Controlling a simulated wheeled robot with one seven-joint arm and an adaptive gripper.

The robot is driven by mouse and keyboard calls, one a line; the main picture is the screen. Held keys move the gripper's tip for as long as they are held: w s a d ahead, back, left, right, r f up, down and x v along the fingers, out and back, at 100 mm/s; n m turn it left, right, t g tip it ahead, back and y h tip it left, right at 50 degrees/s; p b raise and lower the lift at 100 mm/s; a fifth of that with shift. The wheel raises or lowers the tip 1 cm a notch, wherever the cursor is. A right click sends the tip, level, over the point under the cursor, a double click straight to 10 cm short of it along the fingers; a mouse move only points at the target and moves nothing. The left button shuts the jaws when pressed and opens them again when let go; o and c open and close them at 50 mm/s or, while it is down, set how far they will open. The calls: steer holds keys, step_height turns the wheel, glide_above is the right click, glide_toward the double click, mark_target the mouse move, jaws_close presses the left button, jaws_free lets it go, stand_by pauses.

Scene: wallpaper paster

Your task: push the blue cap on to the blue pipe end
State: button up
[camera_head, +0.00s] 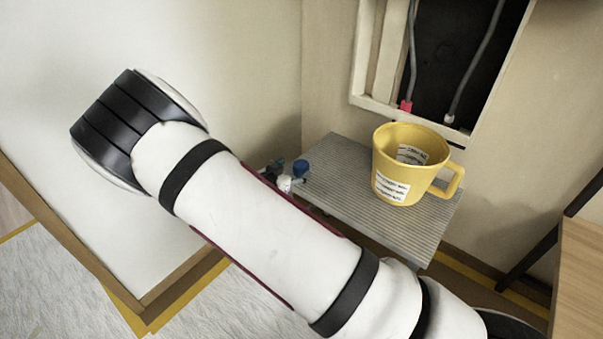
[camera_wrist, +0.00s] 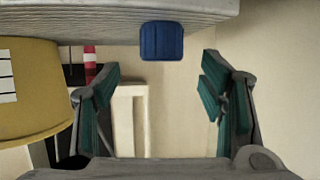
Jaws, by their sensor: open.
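The blue cap (camera_head: 301,168) stands at the left corner of a grey ribbed table, close by my gripper (camera_head: 279,170), which is mostly hidden behind my arm. In the wrist view the blue cap (camera_wrist: 162,41) is at top centre, against the grey slab's edge. My gripper (camera_wrist: 161,68) is open there, its teal-padded fingers spread to either side below the cap, with nothing between them. Two grey pipes hang in the dark wall opening. One ends in red (camera_head: 406,106); the other has a pale end (camera_head: 449,118). I cannot make out a blue pipe end.
A yellow mug (camera_head: 400,178) with white labels stands on the ribbed table (camera_head: 335,155), right of the cap. It also fills the left of the wrist view (camera_wrist: 35,95). The wall opening's pale frame (camera_head: 365,50) is behind the table. A wooden surface (camera_head: 580,270) is at right.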

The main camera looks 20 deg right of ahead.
mark_target(299, 166)
steer(key=shift+b+x, duration=1.7)
steer(key=shift+x, duration=1.55)
steer(key=shift+w+a, duration=0.1)
steer(key=c, duration=1.2)
